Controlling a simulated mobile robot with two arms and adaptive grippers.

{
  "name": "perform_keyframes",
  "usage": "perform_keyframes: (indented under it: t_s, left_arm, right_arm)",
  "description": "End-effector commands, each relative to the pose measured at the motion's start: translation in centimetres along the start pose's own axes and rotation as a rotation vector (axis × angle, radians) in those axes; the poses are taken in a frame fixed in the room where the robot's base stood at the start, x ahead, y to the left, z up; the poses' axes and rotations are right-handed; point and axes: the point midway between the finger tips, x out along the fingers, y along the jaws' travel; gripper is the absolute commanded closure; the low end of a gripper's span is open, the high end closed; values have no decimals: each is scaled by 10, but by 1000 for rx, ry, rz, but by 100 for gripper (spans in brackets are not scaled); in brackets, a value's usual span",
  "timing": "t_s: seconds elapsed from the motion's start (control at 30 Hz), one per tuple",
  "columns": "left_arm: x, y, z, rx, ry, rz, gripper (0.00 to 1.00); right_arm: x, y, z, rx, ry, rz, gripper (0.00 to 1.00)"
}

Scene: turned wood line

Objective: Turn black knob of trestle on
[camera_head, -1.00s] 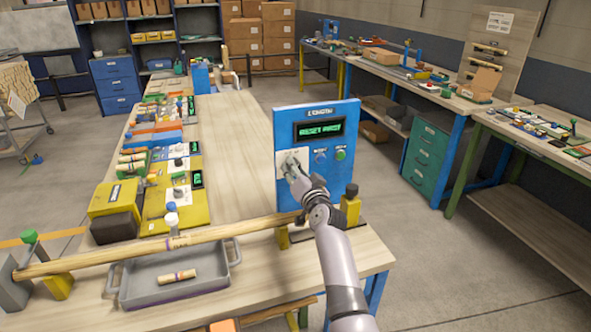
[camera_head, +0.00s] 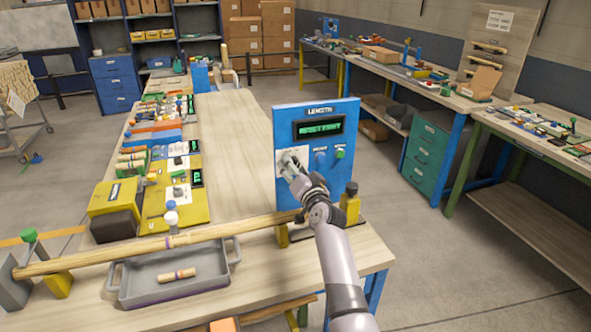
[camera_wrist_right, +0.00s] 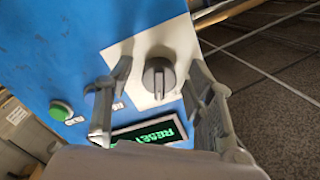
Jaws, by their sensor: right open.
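A blue panel (camera_head: 285,125) labelled LENGTH, with a green-lit display (camera_head: 319,128), stands on the wooden bench. My right gripper (camera_head: 292,168) is at the white plate on its front. In the right wrist view, my right gripper (camera_wrist_right: 158,72) is open, its fingers on either side of a grey knob (camera_wrist_right: 158,78) on that white plate. The knob appears apart from both fingers. A yellow post with a dark top (camera_head: 351,190) stands right of my right wrist, partly hidden; it may be the trestle's black knob. My left gripper is not in view.
A long wooden rod (camera_head: 150,247) lies across the bench front, behind a grey tray (camera_head: 125,290) with a short wood piece. A green knob (camera_head: 28,235) tops the left rod support. Yellow machines (camera_head: 110,205) stand left. The bench's middle is clear.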

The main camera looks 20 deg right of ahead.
Motion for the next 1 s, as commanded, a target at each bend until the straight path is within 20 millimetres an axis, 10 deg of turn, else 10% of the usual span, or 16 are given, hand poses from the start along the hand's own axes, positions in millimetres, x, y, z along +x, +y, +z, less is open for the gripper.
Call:
perform_keyframes:
  t_s: [0.6,1.0]
  left_arm:
    - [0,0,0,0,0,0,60]
    - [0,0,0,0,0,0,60]
  right_arm:
    - [-66,0,1,0,1,0,51]
    - [-75,0,0,0,-1,0,51]
